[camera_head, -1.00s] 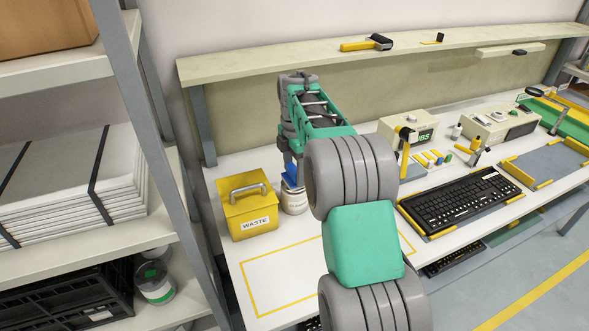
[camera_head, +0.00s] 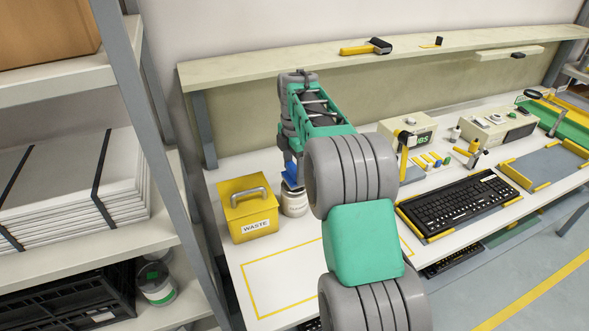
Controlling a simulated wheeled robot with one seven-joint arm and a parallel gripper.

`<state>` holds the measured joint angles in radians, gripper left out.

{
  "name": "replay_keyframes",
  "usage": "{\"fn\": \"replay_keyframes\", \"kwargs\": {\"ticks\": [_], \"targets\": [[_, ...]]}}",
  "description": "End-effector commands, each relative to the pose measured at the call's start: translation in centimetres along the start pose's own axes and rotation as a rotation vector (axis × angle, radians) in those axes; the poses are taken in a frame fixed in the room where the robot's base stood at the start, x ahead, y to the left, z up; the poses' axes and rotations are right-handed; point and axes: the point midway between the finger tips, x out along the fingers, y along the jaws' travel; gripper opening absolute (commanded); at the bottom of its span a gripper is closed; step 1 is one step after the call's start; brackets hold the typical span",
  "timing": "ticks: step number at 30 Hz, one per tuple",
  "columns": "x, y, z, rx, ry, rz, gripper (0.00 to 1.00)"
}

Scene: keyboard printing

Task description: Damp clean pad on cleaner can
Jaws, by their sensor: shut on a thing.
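The cleaner can (camera_head: 294,204) is a white, round container standing on the bench just right of the yellow waste box. A blue pad (camera_head: 291,177) shows directly above the can's top. My gripper (camera_head: 290,170) points down over the can and is shut on the blue pad. The pad looks to be at or just above the can's top; contact cannot be told for sure. The fingertips are small and partly hidden by the arm.
The yellow waste box (camera_head: 249,208) with a grey handle stands close left of the can. A keyboard (camera_head: 460,203) lies to the right. A yellow outlined area (camera_head: 275,278) in front is clear. A shelf board (camera_head: 330,61) runs above the bench back.

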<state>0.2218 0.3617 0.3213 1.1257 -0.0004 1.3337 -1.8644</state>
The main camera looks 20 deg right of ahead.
Motion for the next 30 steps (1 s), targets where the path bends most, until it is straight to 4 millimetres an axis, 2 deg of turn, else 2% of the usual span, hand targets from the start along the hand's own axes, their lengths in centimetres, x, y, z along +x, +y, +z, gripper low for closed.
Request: {"fn": "replay_keyframes", "kwargs": {"ticks": [1, 15, 30], "targets": [[-1.0, 0.0, 0.0, 0.0, 0.0, 0.001, 0.14], [-5.1, 0.0, 0.0, 0.0, 0.0, 0.001, 0.14], [-5.0, 0.0, 0.0, 0.0, 0.0, 0.001, 0.14]]}}
